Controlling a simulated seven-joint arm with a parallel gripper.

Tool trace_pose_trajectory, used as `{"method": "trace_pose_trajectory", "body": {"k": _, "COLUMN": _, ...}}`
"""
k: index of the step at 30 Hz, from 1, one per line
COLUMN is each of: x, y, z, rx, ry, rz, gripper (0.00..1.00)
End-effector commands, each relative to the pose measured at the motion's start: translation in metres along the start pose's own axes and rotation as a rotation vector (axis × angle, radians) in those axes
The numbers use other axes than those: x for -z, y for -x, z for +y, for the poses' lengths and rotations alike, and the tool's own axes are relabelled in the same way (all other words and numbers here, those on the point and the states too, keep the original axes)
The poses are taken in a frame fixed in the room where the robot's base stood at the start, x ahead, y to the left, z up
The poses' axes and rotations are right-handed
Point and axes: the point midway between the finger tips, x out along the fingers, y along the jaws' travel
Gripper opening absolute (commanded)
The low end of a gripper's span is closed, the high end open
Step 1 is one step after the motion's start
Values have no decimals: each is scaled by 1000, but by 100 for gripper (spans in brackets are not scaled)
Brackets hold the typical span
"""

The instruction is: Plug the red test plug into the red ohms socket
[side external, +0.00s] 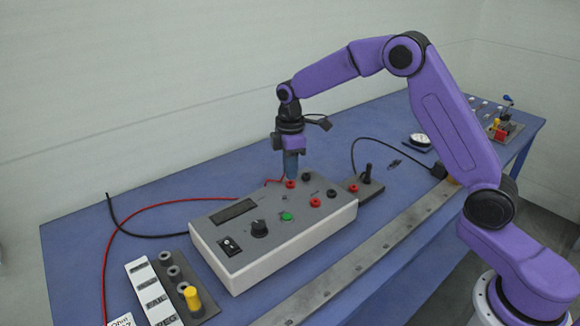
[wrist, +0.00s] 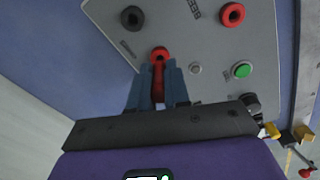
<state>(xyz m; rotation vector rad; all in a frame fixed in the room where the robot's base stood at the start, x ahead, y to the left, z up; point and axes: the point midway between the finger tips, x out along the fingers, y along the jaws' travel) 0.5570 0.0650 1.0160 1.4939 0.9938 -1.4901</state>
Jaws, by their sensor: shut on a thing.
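My gripper (wrist: 158,68) is shut on the red test plug (wrist: 158,82), which shows as a red strip between the blue fingers. In the side view my gripper (side external: 291,177) points straight down over the back edge of the grey meter box (side external: 290,260). The plug's end meets a red socket (wrist: 160,53), which also shows in the side view (side external: 291,185). The fingers hide the contact, so I cannot tell how deep the plug sits. A second red socket (wrist: 232,14) is further along the panel.
Black sockets (side external: 307,177) (side external: 331,193), a green button (side external: 287,216) and a knob (side external: 259,229) are on the box. A black plug (side external: 367,172) stands on a dark plate at right. A red cable (side external: 150,204) crosses the blue table. A metal rail (side external: 350,262) runs in front.

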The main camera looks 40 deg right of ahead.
Motion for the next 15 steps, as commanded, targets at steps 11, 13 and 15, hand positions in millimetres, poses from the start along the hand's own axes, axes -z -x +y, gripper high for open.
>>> {"method": "trace_pose_trajectory", "body": {"k": 11, "x": 0, "y": -3, "z": 0, "rx": 0, "ry": 0, "rz": 0, "gripper": 0}}
{"method": "trace_pose_trajectory", "body": {"k": 13, "x": 0, "y": -4, "z": 0, "rx": 0, "ry": 0, "rz": 0, "gripper": 0}}
{"method": "trace_pose_trajectory", "body": {"k": 15, "x": 0, "y": -6, "z": 0, "rx": 0, "ry": 0, "rz": 0, "gripper": 0}}
